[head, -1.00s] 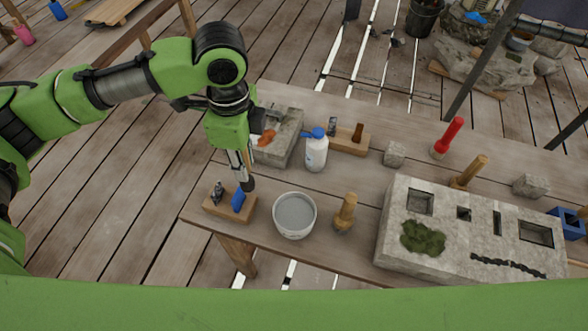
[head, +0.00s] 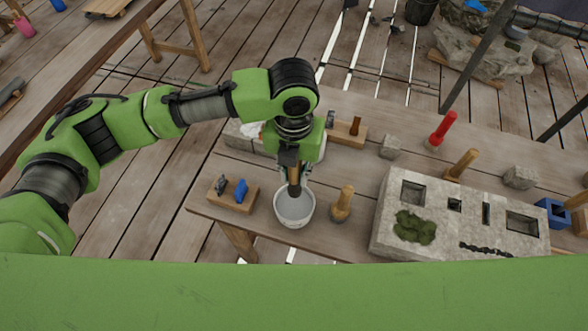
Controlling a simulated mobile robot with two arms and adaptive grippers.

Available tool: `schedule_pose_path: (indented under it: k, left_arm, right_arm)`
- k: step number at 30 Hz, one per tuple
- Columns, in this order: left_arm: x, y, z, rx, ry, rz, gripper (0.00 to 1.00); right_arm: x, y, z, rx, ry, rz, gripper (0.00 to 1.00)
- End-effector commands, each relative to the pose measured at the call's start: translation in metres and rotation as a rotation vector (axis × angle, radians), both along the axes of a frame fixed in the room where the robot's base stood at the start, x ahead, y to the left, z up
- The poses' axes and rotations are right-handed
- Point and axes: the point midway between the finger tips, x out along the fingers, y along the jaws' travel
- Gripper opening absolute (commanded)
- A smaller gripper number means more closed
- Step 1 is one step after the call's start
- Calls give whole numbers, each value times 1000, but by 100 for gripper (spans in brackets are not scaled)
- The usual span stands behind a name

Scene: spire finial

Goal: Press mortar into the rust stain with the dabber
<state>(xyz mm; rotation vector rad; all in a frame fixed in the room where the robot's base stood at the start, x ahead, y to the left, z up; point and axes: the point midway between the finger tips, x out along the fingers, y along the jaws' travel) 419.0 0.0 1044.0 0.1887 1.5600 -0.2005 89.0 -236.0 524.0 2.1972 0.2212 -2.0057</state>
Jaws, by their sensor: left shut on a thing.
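My left gripper (head: 296,172) points down over the white bucket (head: 281,214) of grey mortar (head: 294,207). It is shut on a brown-handled tool with a dark end, probably the dabber (head: 294,189). The dark end is at or inside the bucket's mouth; I cannot tell whether it touches the mortar. A grey stone block (head: 237,137) lies behind, largely covered by my arm. No rust stain is clearly visible on it now. My right gripper is not in view.
A wooden rack (head: 232,201) with a blue item stands left of the bucket, a wooden-handled brush (head: 342,203) right of it. A large stone block (head: 385,220) with square recesses, moss and a black crack fills the right. A red-handled tool (head: 442,129) stands behind it.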

Motion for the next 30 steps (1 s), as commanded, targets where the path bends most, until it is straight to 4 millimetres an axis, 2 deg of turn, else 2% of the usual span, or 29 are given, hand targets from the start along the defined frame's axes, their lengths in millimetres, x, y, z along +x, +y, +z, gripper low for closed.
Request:
schedule_pose_path:
  k: [14,24,30]
  left_arm:
    - [0,1,-54,0,0,3,0]
    - [0,1,-87,0,1,4,0]
    - [0,0,-94,0,0,3,0]
  right_arm:
    - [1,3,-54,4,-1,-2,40]
    - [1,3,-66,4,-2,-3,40]
    - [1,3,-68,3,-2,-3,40]
